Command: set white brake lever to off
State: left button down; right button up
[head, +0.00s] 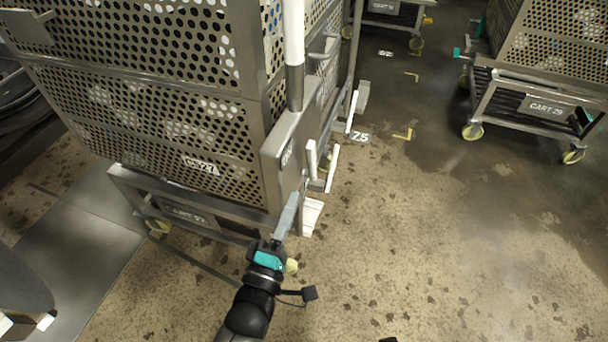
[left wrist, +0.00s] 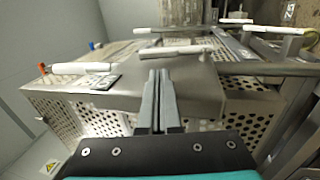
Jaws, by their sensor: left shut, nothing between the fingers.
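Several white levers stand on the near corner of the perforated steel cart: one at the post (head: 311,158), one just right of it (head: 332,168), and one farther back (head: 351,111). Which one is the brake lever I cannot tell. A taller white handle (head: 293,35) rises above them. My left gripper (head: 291,203) is shut and empty, just below and left of the near levers, apart from them as far as I can see. In the left wrist view its closed fingers (left wrist: 160,88) point at the grey panel, with a white lever (left wrist: 175,50) beyond their tips.
The perforated cart (head: 170,115) fills the upper left, on a frame with yellow wheels. Another cart marked CART 25 (head: 548,106) stands at upper right. The floor (head: 430,240) between and in front is open. A grey plate (head: 75,250) lies at lower left.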

aim_at(309, 160)
pick_arm(q)
jog(key=b+x, duration=0.1)
jog(key=x, duration=0.4)
jog(key=shift+w+d, duration=0.1)
jog(key=shift+w, duration=0.15)
jog(key=shift+b+x, duration=0.45)
jog(key=shift+x, duration=0.5)
pick_arm(e)
jog(key=shift+w+a+r, duration=0.3)
jog(key=shift+r, duration=0.35)
jog(key=shift+w+a+r, duration=0.3)
jog(key=shift+a+r, duration=0.05)
jog(key=shift+r, duration=0.25)
jog(key=shift+w+a+r, duration=0.3)
jog(key=shift+r, duration=0.35)
